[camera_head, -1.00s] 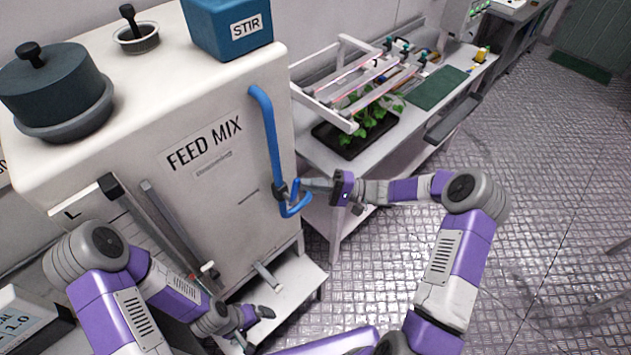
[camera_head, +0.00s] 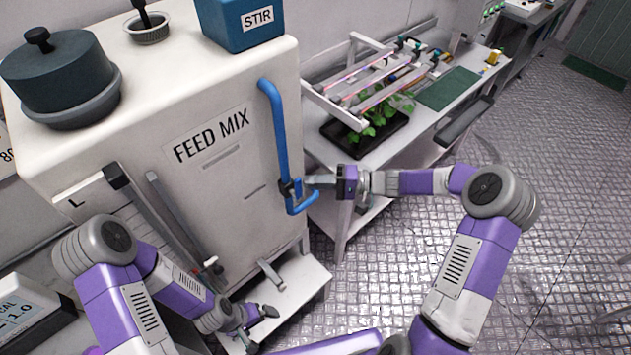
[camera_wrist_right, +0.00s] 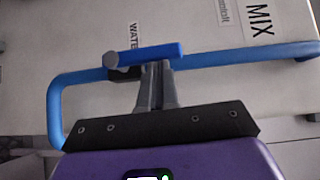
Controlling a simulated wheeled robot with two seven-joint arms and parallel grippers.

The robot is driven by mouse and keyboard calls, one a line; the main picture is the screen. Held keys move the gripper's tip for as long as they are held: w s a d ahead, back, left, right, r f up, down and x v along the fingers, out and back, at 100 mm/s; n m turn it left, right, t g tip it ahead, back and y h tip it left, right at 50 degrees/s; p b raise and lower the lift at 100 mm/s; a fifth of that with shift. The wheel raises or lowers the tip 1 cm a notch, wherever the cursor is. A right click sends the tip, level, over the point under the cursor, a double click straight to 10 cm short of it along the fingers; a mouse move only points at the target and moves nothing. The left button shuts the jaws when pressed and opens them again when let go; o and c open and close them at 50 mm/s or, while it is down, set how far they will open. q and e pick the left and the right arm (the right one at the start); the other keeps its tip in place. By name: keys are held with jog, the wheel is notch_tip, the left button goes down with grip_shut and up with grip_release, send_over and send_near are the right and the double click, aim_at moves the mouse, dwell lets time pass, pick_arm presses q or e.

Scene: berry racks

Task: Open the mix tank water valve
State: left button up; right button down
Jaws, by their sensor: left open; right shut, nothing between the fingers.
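The white mix tank (camera_head: 215,190), labelled FEED MIX, stands at the left in the head view. A blue water pipe (camera_head: 274,125) runs down its front edge and hooks at the bottom. The valve (camera_head: 286,188) is on its lower part. In the right wrist view the blue valve lever (camera_wrist_right: 150,53) lies roughly along the pipe (camera_wrist_right: 235,61), near a partly hidden WATER label (camera_wrist_right: 133,37). My right gripper (camera_head: 312,182) is shut and empty, fingertips (camera_wrist_right: 157,72) right by the lever; touching cannot be told. My left gripper (camera_head: 262,325) is open and empty, low before the tank.
A low white step (camera_head: 295,285) juts from the tank's foot. A bench (camera_head: 395,145) with a plant tray (camera_head: 345,147) and a light rack (camera_head: 365,85) stands to the right. A blue STIR box (camera_head: 235,25) sits on top of the tank. Open metal floor (camera_head: 400,235) lies at right.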

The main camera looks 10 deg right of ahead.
jog(key=d+b, duration=0.2)
jog(key=d, duration=1.1)
jog(key=s+a+f+m+g+h+b, duration=0.1)
jog(key=s+a+f+g+h, duration=0.25)
jog(key=f, duration=0.55)
jog(key=s+a+f+m+g+h+b, duration=0.15)
jog(key=s+a+f, duration=0.35)
jog(key=f, duration=0.5)
jog(key=s+a+f+n+h+b, duration=0.1)
jog(key=s+a+f+h, duration=0.2)
jog(key=s+f, duration=0.4)
jog(key=s+a+f+n+h, duration=0.1)
jog(key=s+a+f+h, duration=0.3)
jog(key=s+f, duration=0.3)
jog(key=shift+s+f+n+t+h+b, duration=0.15)
jog(key=shift+f+n+t+h+b, duration=0.25)
jog(key=shift+f, duration=0.55)
